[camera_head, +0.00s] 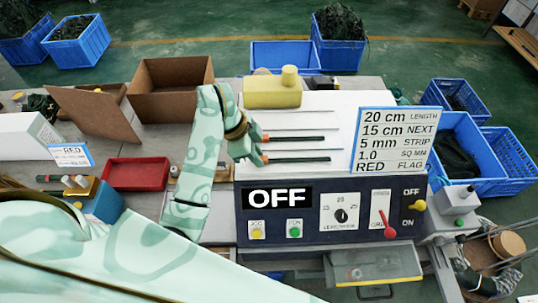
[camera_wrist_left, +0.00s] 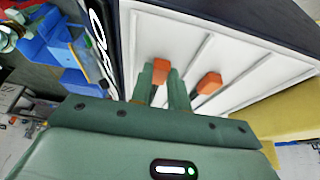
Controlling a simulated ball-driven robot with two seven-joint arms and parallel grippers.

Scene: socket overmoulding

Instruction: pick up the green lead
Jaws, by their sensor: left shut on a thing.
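Leads lie across the white machine top (camera_head: 320,103). My right gripper is not in view.
A yellow block with a knob (camera_head: 273,92) stands behind the leads. A sign (camera_head: 388,140) stands at the right. The control panel (camera_head: 332,211) reading OFF is in front. A red tray (camera_head: 137,174) and a cardboard box (camera_head: 171,105) are on the left.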

